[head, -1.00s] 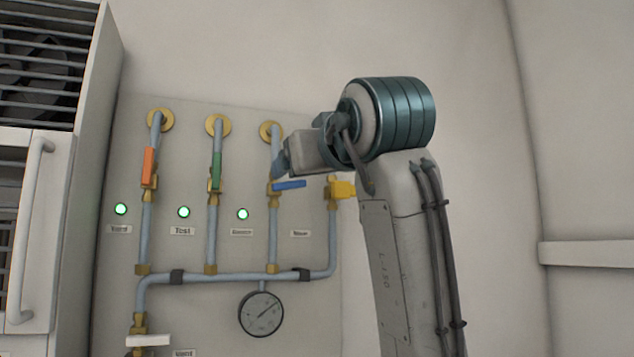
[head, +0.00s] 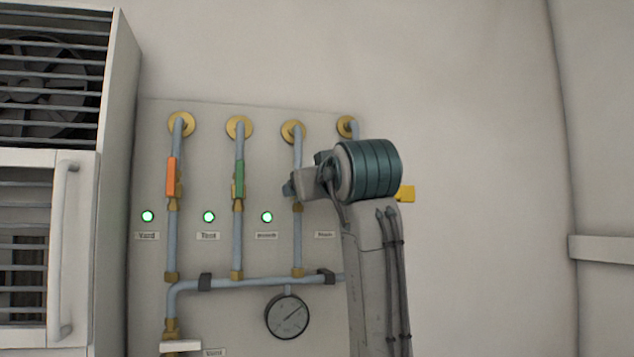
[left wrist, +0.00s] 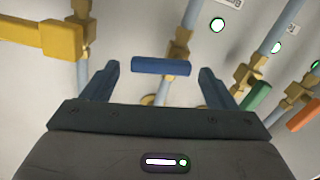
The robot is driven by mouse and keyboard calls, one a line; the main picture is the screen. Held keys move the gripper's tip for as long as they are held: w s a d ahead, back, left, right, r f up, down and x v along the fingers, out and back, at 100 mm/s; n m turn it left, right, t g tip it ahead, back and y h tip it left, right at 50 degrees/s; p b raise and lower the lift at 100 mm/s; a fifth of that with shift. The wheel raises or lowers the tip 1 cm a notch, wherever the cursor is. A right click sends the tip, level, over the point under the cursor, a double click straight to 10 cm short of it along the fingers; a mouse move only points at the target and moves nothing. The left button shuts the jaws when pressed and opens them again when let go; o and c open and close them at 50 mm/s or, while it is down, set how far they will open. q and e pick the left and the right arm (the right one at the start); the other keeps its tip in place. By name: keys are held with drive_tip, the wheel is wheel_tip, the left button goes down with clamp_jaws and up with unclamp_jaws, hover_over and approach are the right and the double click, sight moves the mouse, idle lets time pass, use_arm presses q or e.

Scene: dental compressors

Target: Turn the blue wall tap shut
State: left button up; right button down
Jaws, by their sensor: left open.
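The blue tap handle (left wrist: 160,66) shows in the left wrist view as a bar lying crosswise to its pale pipe, beside the brass valve body (left wrist: 178,50). My left gripper (left wrist: 158,84) is open and empty, with one finger to each side of the handle and the handle just beyond the fingertips. No contact shows. In the head view my left gripper (head: 290,188) is in front of the third pipe (head: 298,240), and my arm hides the blue handle there. My right gripper is not in view.
The neighbouring taps have an orange handle (head: 171,177) and a green handle (head: 240,179), both along their pipes. A yellow handle (left wrist: 45,38) sticks out crosswise close to the left finger. A pressure gauge (head: 288,315) hangs below. A louvred cabinet (head: 45,240) stands at left.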

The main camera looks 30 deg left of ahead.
use_arm(q)
drive_tip(key=shift+c, duration=0.2)
drive_tip(key=c, duration=1)
drive_tip(key=shift+o, duration=0.2)
drive_tip(key=shift+f+m+b, duration=0.2)
drive_tip(key=shift+m+b, duration=1)
drive_tip(key=o, duration=1)
